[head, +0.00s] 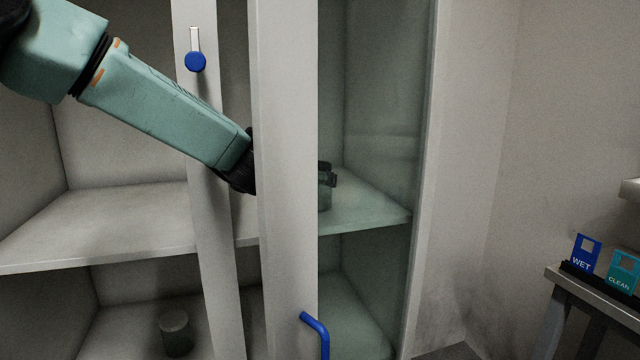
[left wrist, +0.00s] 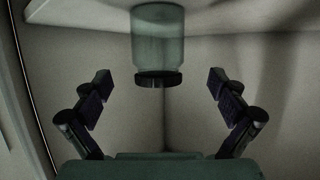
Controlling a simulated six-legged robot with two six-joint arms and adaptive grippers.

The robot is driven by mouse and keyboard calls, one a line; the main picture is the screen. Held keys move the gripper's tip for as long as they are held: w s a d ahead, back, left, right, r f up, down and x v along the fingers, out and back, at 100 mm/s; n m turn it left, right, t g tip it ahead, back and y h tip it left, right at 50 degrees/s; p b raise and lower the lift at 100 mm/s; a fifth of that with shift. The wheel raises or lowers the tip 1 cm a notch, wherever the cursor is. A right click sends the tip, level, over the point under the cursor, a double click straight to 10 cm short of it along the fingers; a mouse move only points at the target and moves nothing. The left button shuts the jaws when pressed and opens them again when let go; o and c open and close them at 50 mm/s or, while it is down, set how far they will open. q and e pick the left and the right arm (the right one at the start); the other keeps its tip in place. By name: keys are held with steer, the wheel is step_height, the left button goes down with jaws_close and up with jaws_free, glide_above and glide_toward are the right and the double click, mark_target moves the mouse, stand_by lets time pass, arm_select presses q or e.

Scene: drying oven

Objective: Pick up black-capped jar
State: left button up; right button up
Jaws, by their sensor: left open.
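In the left wrist view, a jar (left wrist: 158,40) with a pale green, glassy body and a black cap (left wrist: 158,79) appears upside down, its base against the pale shelf surface at the top. My left gripper (left wrist: 160,88) is open, one finger on each side of the picture, with the jar centred between them in view and clear gaps on both sides. In the head view, my left arm reaches behind the white door frame, which hides most of the gripper. A small dark and greenish shape (head: 325,196) shows through the glass above the upper shelf; jar and fingertip are hard to separate there. My right gripper is not in view.
The oven's upper shelf (head: 110,225) is otherwise bare where visible. Another jar (head: 175,333) stands on the lower shelf. White door frames (head: 285,150) with blue handles (head: 318,333) stand close to my arm. A side table at right holds WET (head: 584,255) and CLEAN (head: 622,273) signs.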

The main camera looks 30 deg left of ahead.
arm_select(q)
steer(key=shift+w, duration=0.4)
steer(key=shift+w+f+b, duration=0.45)
steer(key=shift+w, duration=0.35)
steer(key=b+x, duration=0.2)
steer(key=x, duration=0.2)
steer(key=shift+w+a+f, duration=0.15)
steer(key=shift+a+f, duration=0.1)
steer(key=shift+w+f, duration=0.1)
steer(key=shift+w, duration=0.4)
steer(key=shift+s+a, duration=0.15)
steer(key=shift+s, duration=0.05)
steer(key=shift+c, duration=0.4)
steer(key=shift+w, duration=0.2)
steer(key=c, duration=0.5)
steer(key=shift+s, duration=0.1)
steer(key=c, duration=0.8)
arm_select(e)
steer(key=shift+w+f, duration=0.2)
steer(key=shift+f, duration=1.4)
